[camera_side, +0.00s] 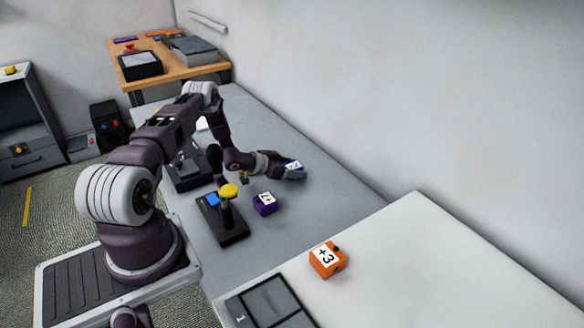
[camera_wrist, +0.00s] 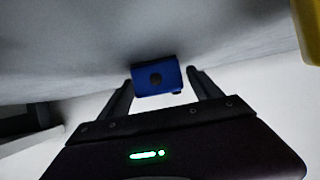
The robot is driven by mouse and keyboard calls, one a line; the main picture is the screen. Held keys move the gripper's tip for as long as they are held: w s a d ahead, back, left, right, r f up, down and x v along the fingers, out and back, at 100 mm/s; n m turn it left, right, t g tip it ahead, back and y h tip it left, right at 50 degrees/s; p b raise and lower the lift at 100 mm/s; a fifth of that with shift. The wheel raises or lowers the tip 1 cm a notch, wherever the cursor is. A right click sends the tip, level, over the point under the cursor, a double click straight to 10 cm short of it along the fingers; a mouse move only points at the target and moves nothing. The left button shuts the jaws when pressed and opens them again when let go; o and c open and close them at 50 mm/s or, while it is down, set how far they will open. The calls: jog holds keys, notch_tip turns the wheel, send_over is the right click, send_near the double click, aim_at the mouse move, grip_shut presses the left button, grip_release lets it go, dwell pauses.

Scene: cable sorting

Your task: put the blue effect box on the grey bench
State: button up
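The blue effect box (camera_wrist: 157,77) is between the fingertips of my gripper (camera_wrist: 160,76) in the wrist view, a dark round spot on its near face. The fingers lie close along both sides; I cannot tell whether both press on it. In the side view the blue box (camera_side: 292,165) shows a white label at the end of my gripper (camera_side: 290,174), over the grey bench (camera_side: 325,192) near its wall side. I cannot tell whether the box touches the bench top.
A purple box (camera_side: 265,203) and a black pedestal with a yellow knob (camera_side: 229,191) stand on the grey bench. An orange box (camera_side: 327,260) and a dark tray (camera_side: 268,305) are on the white table in front. The bench right of the purple box is clear.

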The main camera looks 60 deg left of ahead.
jog(key=shift+r, duration=0.2)
jog(key=v, duration=1.1)
jog(key=shift+s+r, duration=0.1)
jog(key=shift+s, duration=0.15)
jog(key=w+d+r+g+y, duration=0.1)
jog(key=w+r+y, duration=0.15)
jog(key=r, duration=0.55)
jog(key=w+d+r+g+y, duration=0.1)
jog(key=w+r, duration=0.2)
jog(key=r, duration=0.5)
jog(key=s+d+r+g+y, duration=0.1)
jog(key=s+d+r+g, duration=0.15)
jog(key=d+r, duration=0.8)
jog(key=s+d+r+h, duration=0.1)
jog(key=s+d+r, duration=0.7)
jog(key=s+d, duration=0.35)
jog(key=s+d+g+h, duration=0.1)
jog(key=s+d, duration=0.4)
jog(key=s, duration=0.3)
jog(key=s+d+f+g+h, duration=0.1)
jog(key=s+d+h, duration=0.1)
jog(key=s+d, duration=0.3)
jog(key=s, duration=0.2)
jog(key=shift+s+d+f, duration=0.3)
jog(key=shift+s+d, duration=0.05)
jog(key=shift+s, duration=0.05)
jog(key=shift+h, duration=0.25)
